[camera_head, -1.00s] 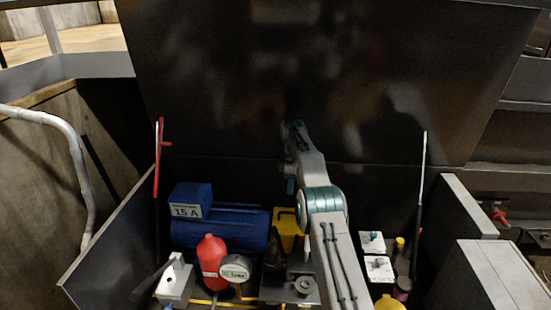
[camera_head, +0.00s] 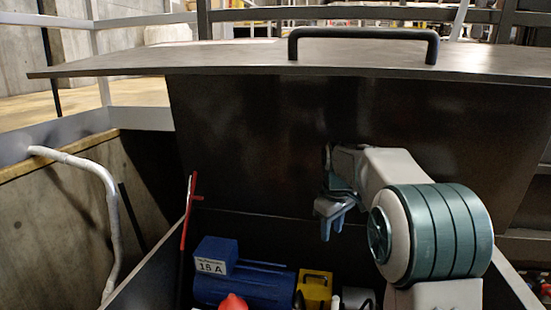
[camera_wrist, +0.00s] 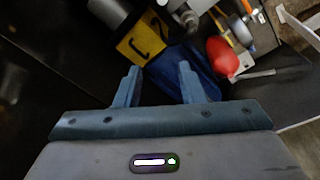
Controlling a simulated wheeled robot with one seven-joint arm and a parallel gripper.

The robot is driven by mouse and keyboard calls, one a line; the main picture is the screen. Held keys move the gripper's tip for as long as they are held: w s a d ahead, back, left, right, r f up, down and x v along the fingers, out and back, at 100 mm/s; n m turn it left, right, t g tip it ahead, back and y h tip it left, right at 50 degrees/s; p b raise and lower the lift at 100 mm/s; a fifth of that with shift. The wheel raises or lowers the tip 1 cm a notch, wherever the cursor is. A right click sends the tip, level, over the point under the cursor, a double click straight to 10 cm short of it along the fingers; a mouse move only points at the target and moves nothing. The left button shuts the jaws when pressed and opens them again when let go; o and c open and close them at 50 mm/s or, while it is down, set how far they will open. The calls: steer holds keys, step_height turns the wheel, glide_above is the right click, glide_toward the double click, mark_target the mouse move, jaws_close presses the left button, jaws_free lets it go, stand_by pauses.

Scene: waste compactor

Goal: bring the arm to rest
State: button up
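My gripper (camera_head: 331,222) hangs in front of the dark raised lid, above the open bin, in the head view. In the wrist view its two blue-grey fingers (camera_wrist: 158,86) stand apart with nothing between them. The gripper is open and empty. My arm is bent, with its large teal-banded joint to the right of the gripper in the head view.
The dark lid (camera_head: 260,150) with a black handle (camera_head: 362,34) stands behind the gripper. A red rod (camera_head: 188,222) rises at the bin's left. A red bottle (camera_wrist: 221,54) lies below in the wrist view. A white pipe (camera_head: 100,185) and railings stand at the left.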

steer(key=s+f+m, duration=0.1)
steer(key=s+m, duration=0.3)
steer(key=s, duration=1.1)
steer(key=s+f+m+t+p, duration=0.1)
steer(key=s+m, duration=0.3)
steer(key=s, duration=1.2)
steer(key=shift+f, duration=0.7)
steer(key=shift+s+d, duration=0.1)
steer(key=shift+d, duration=0.05)
